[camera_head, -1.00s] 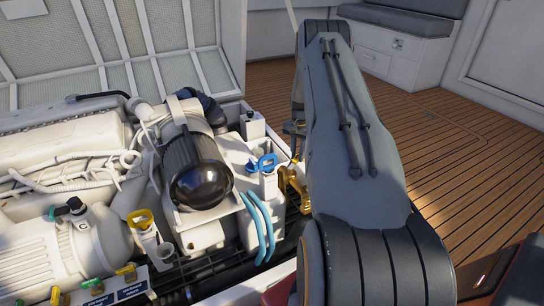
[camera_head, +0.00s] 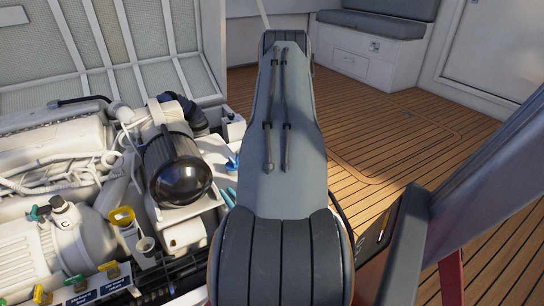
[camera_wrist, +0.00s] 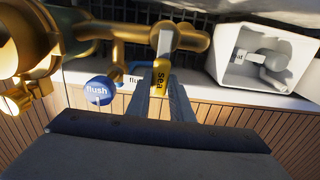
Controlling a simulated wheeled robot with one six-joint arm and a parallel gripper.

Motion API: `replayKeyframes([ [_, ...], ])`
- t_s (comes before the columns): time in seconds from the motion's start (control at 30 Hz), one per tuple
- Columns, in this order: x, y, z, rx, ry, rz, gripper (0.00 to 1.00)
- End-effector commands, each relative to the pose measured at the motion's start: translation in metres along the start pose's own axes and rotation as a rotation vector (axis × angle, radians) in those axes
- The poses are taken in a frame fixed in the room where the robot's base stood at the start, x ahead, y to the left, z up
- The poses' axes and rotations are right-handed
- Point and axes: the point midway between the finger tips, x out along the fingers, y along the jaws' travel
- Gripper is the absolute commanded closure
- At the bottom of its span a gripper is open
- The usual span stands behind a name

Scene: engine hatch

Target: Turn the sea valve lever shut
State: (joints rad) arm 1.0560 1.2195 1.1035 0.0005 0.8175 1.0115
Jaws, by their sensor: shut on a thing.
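In the wrist view the sea valve lever (camera_wrist: 161,77) carries a yellow sleeve marked "Sea". It hangs from a brass valve body (camera_wrist: 178,41) on a brass pipe. My gripper (camera_wrist: 166,100) is shut on the lever's lower end, with one grey finger on each side. Part of the lever between the fingers is hidden. In the head view my arm covers the gripper, the lever and the brass valve.
A white box (camera_wrist: 265,58) stands right. In the head view the engine with a black cylinder (camera_head: 180,170) is left; wooden deck (camera_head: 400,135) is clear right.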

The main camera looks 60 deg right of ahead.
Motion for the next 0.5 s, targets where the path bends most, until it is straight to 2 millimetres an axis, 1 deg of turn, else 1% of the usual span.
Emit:
replayKeyframes([
  [0.37, 0.0002, 0.0016, -0.0004, 0.008, -0.003, 0.002, 1.00],
  [0.4, 0.0002, 0.0017, -0.0003, 0.007, -0.003, 0.003, 0.78],
  [0.47, 0.0002, 0.0017, -0.0002, 0.007, -0.002, 0.003, 0.68],
  [0.5, 0.0002, 0.0016, -0.0003, 0.006, -0.002, 0.003, 0.61],
])
